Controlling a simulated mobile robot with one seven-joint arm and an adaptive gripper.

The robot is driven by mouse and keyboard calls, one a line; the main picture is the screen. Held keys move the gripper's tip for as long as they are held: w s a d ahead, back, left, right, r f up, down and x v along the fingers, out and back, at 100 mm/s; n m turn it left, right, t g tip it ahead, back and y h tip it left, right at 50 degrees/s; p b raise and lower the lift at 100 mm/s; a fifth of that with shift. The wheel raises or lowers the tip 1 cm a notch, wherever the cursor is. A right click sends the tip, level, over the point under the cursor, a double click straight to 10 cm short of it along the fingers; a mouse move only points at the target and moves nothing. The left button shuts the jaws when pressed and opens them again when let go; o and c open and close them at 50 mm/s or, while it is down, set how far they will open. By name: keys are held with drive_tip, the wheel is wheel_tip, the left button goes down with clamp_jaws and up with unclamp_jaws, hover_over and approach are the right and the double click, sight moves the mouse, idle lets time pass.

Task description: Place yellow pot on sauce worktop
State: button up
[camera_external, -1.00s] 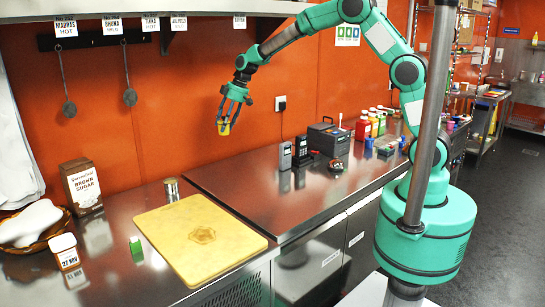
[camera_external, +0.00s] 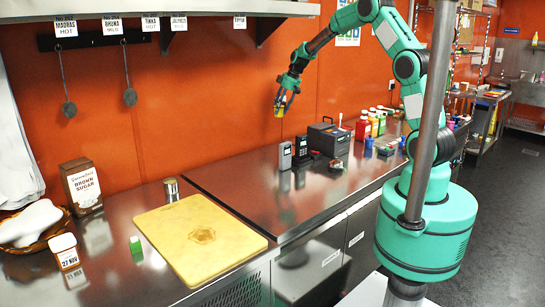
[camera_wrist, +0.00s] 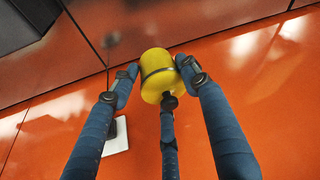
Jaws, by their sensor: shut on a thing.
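The yellow pot (camera_wrist: 156,66) is small and rounded with a dark band, held between the fingers of my gripper (camera_wrist: 158,84) in the wrist view. In the external view my gripper (camera_external: 285,102) is shut on the pot (camera_external: 279,112), which shows as a small yellow patch at the fingertips. It is in the air in front of the orange wall, above the back of the steel worktop (camera_external: 240,180). I cannot tell which stretch of worktop is the sauce worktop. Red and yellow bottles (camera_external: 362,130) stand on the worktop to the right.
A dark box (camera_external: 327,139), two upright handheld devices (camera_external: 302,148) and small coloured items (camera_external: 385,149) stand right of centre. A yellow board (camera_external: 200,237), a metal tin (camera_external: 171,188) and a brown sugar box (camera_external: 82,187) are left. Bare steel lies right of the board.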

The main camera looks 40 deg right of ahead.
drive_tip(key=s+d+m+h+p, duration=0.15)
drive_tip(key=s+d, duration=0.45)
drive_tip(key=d, duration=0.9)
drive_tip(key=s+d+m+b, duration=0.1)
drive_tip(key=s+d+m, duration=0.2)
drive_tip(key=s+d, duration=0.8)
drive_tip(key=s+d+m+h+p, duration=0.1)
drive_tip(key=s+d+m, duration=0.1)
drive_tip(key=d, duration=1.7)
wheel_tip(320, 180, down, 11)
drive_tip(key=shift+n, duration=0.25)
drive_tip(key=shift+f+b, duration=0.3)
drive_tip(key=shift+f, duration=2.75)
drive_tip(key=shift+f, duration=0.1)
drive_tip(key=shift+f, duration=1.8)
